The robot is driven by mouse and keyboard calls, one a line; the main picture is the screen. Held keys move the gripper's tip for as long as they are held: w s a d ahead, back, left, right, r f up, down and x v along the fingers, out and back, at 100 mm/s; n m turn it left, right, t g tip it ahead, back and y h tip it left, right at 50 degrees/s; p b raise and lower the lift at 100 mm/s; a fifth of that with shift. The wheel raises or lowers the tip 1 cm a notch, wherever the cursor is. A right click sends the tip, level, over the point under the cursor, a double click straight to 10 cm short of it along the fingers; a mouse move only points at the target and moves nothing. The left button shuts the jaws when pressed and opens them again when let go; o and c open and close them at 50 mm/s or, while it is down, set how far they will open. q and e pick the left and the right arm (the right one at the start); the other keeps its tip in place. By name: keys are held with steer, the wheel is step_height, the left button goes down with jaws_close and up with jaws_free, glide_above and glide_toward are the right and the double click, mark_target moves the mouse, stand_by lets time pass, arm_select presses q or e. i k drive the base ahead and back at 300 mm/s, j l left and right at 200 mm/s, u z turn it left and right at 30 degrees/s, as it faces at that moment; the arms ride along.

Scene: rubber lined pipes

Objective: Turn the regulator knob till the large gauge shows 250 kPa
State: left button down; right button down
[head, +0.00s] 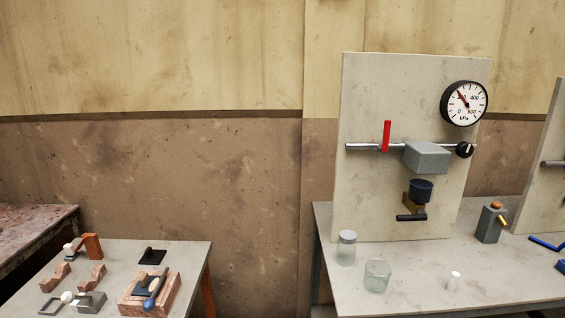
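The large round gauge (475,115) is at the upper right of an upright panel (375,85). It has a white face, a black rim and kPa marks from 0 to 600. Its red needle points up and left, over the partly hidden 200 label; the exact reading is too small to tell. A grey box (427,157) sits on the pipe below. A dark round knob (421,190) is under the box, and a small black round part with a white mark (464,150) is at the pipe's right end. I cannot tell which is the regulator knob. Neither gripper is in view.
A red lever (386,136) stands on the pipe. A black handle (411,217) is low on the panel. A left table (190,256) holds several parts.

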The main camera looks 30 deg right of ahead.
mark_target(464, 149)
steer(key=z, duration=1.8)
